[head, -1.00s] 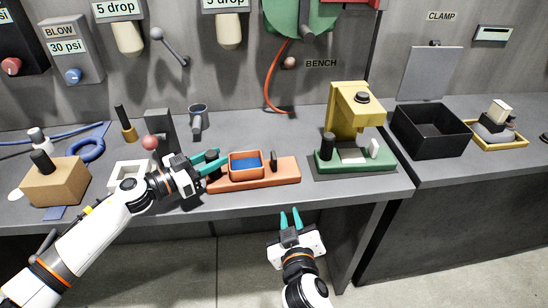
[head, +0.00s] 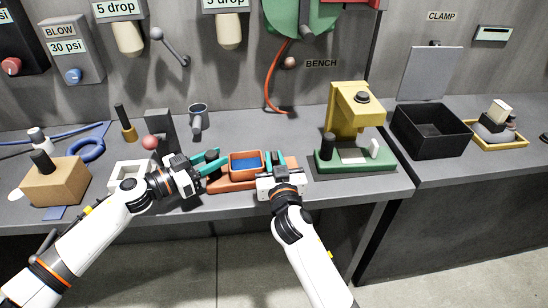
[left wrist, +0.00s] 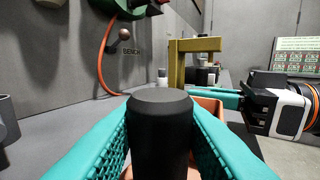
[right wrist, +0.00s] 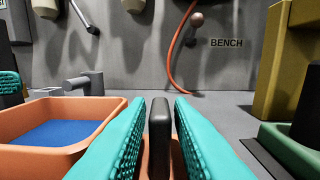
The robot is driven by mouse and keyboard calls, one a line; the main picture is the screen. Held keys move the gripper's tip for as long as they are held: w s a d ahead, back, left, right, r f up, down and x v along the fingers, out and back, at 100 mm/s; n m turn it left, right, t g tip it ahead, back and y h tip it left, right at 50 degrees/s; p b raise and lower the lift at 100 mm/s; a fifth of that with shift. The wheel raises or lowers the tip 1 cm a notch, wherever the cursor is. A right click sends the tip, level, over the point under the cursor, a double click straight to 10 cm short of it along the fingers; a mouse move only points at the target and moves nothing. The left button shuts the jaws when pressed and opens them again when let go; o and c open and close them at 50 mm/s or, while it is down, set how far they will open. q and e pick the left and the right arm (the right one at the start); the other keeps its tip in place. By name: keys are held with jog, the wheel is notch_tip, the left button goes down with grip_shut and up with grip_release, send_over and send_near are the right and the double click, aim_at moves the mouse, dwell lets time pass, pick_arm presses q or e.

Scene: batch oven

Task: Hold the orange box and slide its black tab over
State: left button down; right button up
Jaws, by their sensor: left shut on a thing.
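The orange box (head: 246,177) is an open tray with a blue floor, standing on a flat orange base (head: 233,185). It also shows at the left of the right wrist view (right wrist: 85,106). My left gripper (head: 214,163) is shut on an upright black post (left wrist: 160,125) at the left end of the base. The black tab (right wrist: 160,135) stands upright on the base, right of the tray. My right gripper (head: 274,160) has one finger on each side of the tab, with narrow gaps showing. In the head view the gripper mostly hides the tab.
A yellow press on a green base (head: 385,163) stands close to the right. A white block (head: 130,172) and a tan box with a black knob (head: 60,185) are at the left. A black bin (head: 440,140) is further right. The bench front edge is just below the orange base.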

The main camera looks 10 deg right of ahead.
aim_at(291, 166)
pick_arm(q)
jog(key=shift+f, duration=0.2)
pick_arm(e)
jog(key=shift+w, duration=0.55)
grip_shut()
jog(key=shift+w+d, duration=0.1)
jog(key=shift+d, duration=2.2)
grip_release()
jog(key=s, duration=1.2)
jog(key=shift+d, duration=0.3)
